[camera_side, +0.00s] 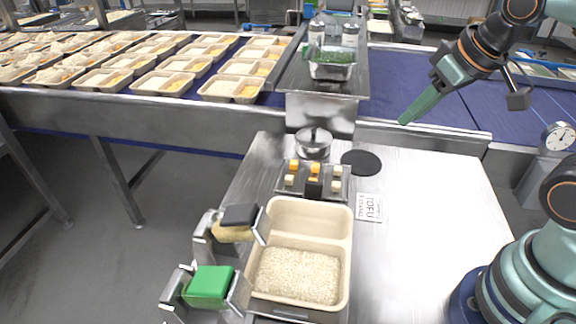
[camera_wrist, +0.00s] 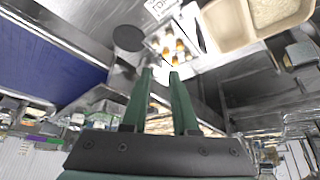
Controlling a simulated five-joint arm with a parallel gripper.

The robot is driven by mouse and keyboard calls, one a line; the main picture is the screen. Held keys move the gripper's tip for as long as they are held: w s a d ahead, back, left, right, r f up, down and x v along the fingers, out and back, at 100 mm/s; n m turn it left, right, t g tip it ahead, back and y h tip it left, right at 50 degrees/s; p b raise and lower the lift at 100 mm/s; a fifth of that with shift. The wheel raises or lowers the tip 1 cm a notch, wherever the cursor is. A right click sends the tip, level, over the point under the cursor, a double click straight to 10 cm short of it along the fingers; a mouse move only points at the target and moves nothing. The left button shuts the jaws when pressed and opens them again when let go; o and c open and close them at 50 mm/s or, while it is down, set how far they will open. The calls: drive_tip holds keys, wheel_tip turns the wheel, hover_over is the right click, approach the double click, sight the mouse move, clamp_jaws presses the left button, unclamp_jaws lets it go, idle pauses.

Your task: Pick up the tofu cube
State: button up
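Several small cubes sit on a dark metal tray (camera_side: 304,192) in the middle of the side view. Pale cubes, which look like tofu, include one at the left (camera_side: 289,181) and one at the right (camera_side: 338,172); orange cubes (camera_side: 315,168) sit among them. The tray also shows in the wrist view (camera_wrist: 154,41), with its cubes small and blurred. My gripper (camera_side: 403,122) is well above and to the right of the tray, green fingers pointing down-left. In the wrist view its two fingers (camera_wrist: 161,72) stand apart with nothing between them.
A beige two-part container (camera_side: 352,235) with rice stands in front of the tray. A "TOFU" label (camera_side: 368,207) and a black disc (camera_side: 361,162) lie right of it. A metal pot (camera_side: 313,141) stands behind. The steel table's right half (camera_side: 430,200) is clear.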

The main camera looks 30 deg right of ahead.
idle(0.4)
drive_tip(key=shift+o, duration=0.6)
drive_tip(key=shift+w, duration=0.1)
drive_tip(key=m+g, duration=0.6)
drive_tip(key=m, duration=0.3)
hover_over(337, 182)
wheel_tip(337, 182, down, 13)
wheel_tip(337, 182, down, 12)
drive_tip(key=shift+r, duration=0.25)
clamp_jaws()
